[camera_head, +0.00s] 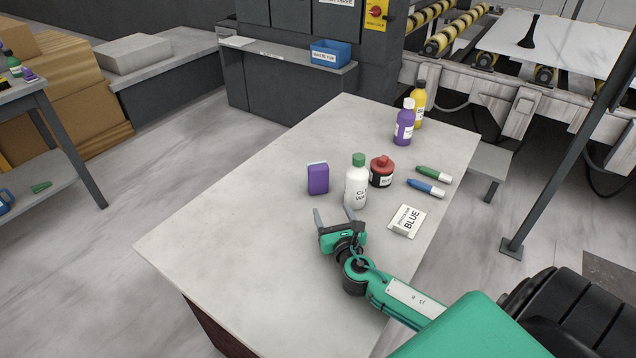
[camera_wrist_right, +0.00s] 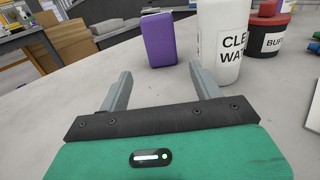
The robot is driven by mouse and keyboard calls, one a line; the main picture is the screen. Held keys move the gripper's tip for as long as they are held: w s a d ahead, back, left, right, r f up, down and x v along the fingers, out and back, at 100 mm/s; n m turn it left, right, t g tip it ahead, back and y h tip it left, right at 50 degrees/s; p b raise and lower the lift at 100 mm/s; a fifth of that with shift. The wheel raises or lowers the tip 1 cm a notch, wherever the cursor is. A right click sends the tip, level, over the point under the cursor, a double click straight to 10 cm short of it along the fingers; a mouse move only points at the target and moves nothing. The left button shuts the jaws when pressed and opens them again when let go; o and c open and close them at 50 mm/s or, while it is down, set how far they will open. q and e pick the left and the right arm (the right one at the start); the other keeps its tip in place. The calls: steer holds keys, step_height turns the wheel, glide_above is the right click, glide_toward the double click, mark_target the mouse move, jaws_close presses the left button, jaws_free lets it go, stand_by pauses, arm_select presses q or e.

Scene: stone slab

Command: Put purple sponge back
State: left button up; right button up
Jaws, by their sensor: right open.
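The purple sponge (camera_head: 318,178) stands upright on the grey stone slab table (camera_head: 240,215), left of the white bottle with a green cap. In the right wrist view the purple sponge (camera_wrist_right: 159,40) stands ahead of the fingers, with a paler strip along its top. My right gripper (camera_head: 332,217) is open and empty over the slab, on the near side of the sponge and apart from it. In the right wrist view its two fingers (camera_wrist_right: 160,88) are spread with only slab between them. My left gripper is not in view.
The white bottle (camera_head: 356,182) is close right of the sponge. A red-lidded jar (camera_head: 382,172), purple bottle (camera_head: 404,124), yellow bottle (camera_head: 419,102), green marker (camera_head: 433,174), blue marker (camera_head: 426,188) and a white packet (camera_head: 407,221) stand or lie rightward. The slab's left half is clear.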

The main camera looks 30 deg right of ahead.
mark_target(320, 180)
steer(key=x, duration=0.8)
steer(key=shift+w+d+r, duration=0.1)
steer(key=shift+w, duration=0.15)
steer(key=x, duration=0.4)
steer(key=shift+w+r, duration=0.15)
steer(key=shift+r, duration=0.1)
steer(key=shift+w+d, duration=0.1)
steer(key=shift+w, duration=0.15)
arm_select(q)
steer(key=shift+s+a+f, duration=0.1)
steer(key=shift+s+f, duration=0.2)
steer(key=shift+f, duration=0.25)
arm_select(e)
steer(key=c, duration=0.7)
